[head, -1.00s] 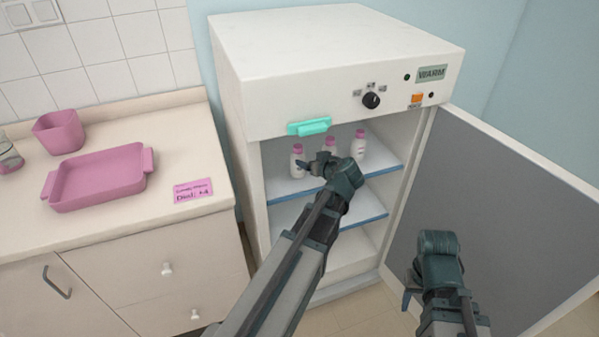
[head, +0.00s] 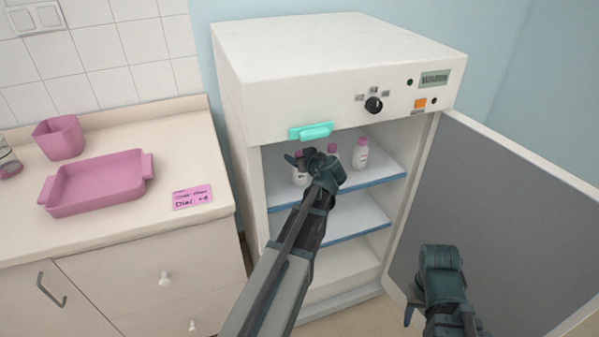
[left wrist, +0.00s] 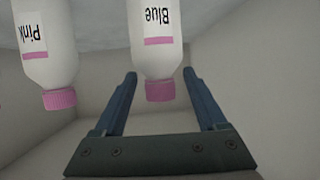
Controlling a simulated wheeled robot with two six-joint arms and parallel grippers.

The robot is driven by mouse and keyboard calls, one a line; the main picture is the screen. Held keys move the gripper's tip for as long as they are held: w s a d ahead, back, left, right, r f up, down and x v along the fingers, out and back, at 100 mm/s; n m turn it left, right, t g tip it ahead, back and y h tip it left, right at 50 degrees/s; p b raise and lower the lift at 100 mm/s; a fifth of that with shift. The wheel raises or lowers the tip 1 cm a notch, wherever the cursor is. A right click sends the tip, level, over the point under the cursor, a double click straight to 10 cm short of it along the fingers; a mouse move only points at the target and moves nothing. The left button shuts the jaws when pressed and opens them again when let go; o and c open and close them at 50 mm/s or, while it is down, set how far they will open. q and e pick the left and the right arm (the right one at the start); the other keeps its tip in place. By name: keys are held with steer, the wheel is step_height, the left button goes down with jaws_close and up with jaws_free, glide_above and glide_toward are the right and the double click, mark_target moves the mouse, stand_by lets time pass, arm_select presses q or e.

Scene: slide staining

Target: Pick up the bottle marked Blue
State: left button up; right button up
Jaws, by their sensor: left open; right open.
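The bottle marked Blue (left wrist: 157,45) is white with a pink cap and appears upside down in the left wrist view. It lies between the open fingers of my left gripper (left wrist: 159,74), which do not close on it. A bottle marked Pink (left wrist: 45,55) is to its left there. In the head view my left gripper (head: 300,158) is in front of the left bottle (head: 299,178), partly covering it. Its label is unreadable there. My right gripper (head: 412,310) is open and empty, low by the cabinet door.
The bottles stand on the upper shelf (head: 375,176) of an open white cabinet (head: 335,60). Its door (head: 500,230) is swung out to the right. A middle bottle (head: 332,156) and a right bottle (head: 361,154) are close by. A pink tray (head: 98,187) sits on the left counter.

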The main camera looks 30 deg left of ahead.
arm_select(q)
steer(key=x, duration=0.2)
steer(key=shift+w+a+f+b, duration=0.1)
steer(key=shift+w+a+b, duration=0.1)
steer(key=shift+b, duration=0.15)
jaws_close()
